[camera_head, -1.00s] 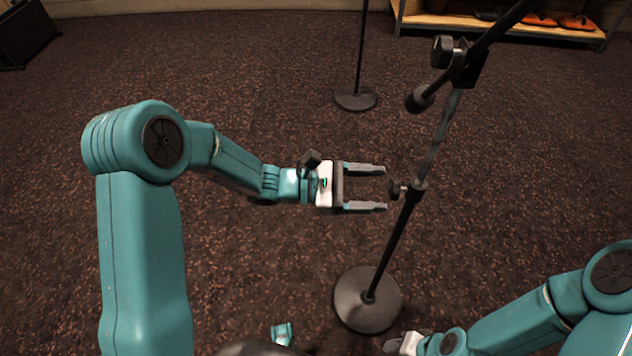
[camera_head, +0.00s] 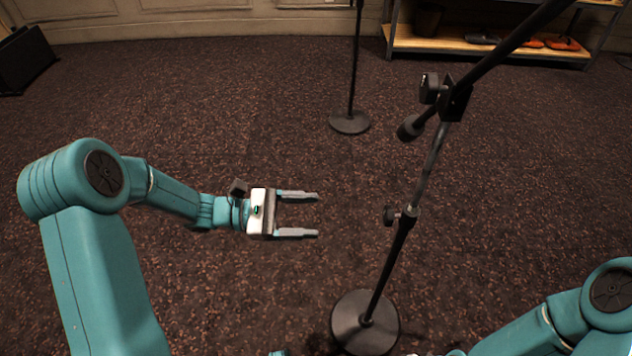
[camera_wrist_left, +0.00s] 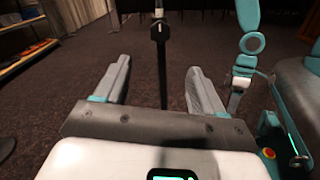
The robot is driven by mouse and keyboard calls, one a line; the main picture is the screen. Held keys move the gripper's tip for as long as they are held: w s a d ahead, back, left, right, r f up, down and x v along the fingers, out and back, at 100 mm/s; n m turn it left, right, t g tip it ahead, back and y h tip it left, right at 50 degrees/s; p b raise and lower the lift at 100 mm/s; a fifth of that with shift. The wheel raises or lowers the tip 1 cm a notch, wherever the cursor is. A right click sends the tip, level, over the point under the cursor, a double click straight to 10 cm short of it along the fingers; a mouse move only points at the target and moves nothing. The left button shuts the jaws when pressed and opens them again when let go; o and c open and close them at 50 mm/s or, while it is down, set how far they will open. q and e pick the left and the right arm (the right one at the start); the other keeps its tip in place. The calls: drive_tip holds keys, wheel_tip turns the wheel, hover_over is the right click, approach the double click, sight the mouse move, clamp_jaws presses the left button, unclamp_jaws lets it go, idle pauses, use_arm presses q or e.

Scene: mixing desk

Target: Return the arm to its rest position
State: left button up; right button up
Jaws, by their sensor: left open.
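My left gripper (camera_head: 318,214) is open and empty in the head view, with its two grey fingers pointing right over the carpet. The gap between its fingers also shows in the left wrist view (camera_wrist_left: 155,80). A black microphone stand (camera_head: 398,250) stands to the right of the fingertips, apart from them in the head view. In the left wrist view a dark pole (camera_wrist_left: 161,70) shows beyond the gap between the fingers. My right arm (camera_head: 530,335) comes in at the lower right of the head view; its gripper is cut off by the bottom edge.
The near stand's round base (camera_head: 365,322) sits on the carpet. A second stand's base (camera_head: 349,122) is farther back. A shelf (camera_head: 465,43) with orange items is at the back right, and a dark box (camera_head: 25,58) at the back left. Carpet between is clear.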

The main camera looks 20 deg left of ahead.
use_arm(q)
drive_tip(key=s+d+f+m+g+y, duration=0.25)
drive_tip(key=s+f+m+y, duration=0.55)
drive_tip(key=f, duration=0.5)
drive_tip(key=s+d+f+m+g+y, duration=0.25)
drive_tip(key=s+f+m+y, duration=0.25)
drive_tip(key=s+f+m, duration=0.65)
wheel_tip(320, 180, up, 18)
drive_tip(key=w+n+p, duration=0.2)
drive_tip(key=p, duration=1.8)
drive_tip(key=shift+w+a+r+n, duration=0.15)
drive_tip(key=shift+w+a+n, duration=0.15)
drive_tip(key=shift+a+n, duration=0.05)
